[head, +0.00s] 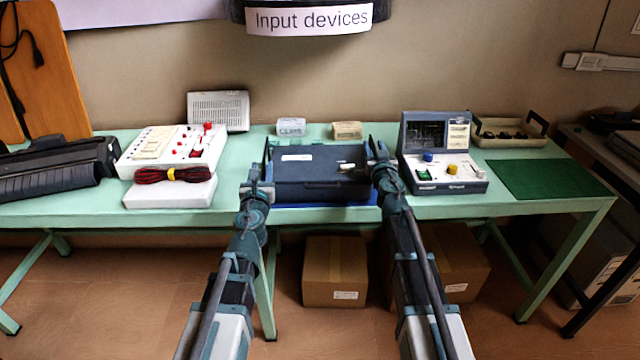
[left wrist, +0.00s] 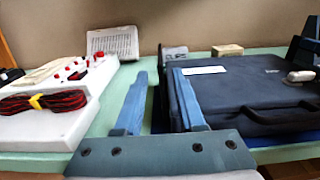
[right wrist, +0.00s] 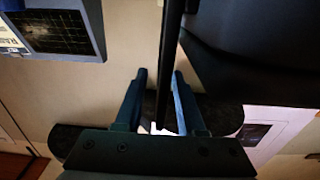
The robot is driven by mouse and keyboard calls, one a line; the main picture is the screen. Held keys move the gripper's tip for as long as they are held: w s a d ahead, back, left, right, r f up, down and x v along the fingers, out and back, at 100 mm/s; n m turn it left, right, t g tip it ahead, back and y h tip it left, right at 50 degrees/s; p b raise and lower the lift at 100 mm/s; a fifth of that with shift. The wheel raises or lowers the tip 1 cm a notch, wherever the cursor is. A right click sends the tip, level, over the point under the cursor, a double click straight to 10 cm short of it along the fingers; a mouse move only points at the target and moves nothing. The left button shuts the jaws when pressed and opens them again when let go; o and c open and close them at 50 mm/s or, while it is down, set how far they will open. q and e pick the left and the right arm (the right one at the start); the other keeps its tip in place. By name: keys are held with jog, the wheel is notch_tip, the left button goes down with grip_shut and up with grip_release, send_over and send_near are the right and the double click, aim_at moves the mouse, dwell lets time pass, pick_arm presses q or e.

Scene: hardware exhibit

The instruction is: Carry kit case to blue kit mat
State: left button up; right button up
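The kit case (head: 320,178) is a flat dark blue box with a white label, lying level at the table's middle. A strip of the blue kit mat (head: 325,205) shows below its front edge. My left gripper (head: 262,172) is at the case's left side; in the left wrist view its fingers (left wrist: 160,95) are apart, with a dark strip behind the gap and the case (left wrist: 245,90) to the right. My right gripper (head: 376,163) is at the right side; in the right wrist view its fingers (right wrist: 160,95) are apart around a thin dark bar. Whether the case touches the mat is hidden.
A white panel with red knobs (head: 175,145) and a coiled red-black cable (head: 165,174) lie left. An oscilloscope unit (head: 440,165) stands close right of my right gripper. A green mat (head: 548,179) lies bare farther right. Small boxes (head: 291,127) stand behind the case.

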jog(key=shift+s, duration=0.1)
jog(key=s, duration=1.1)
jog(key=shift+s+d, duration=0.35)
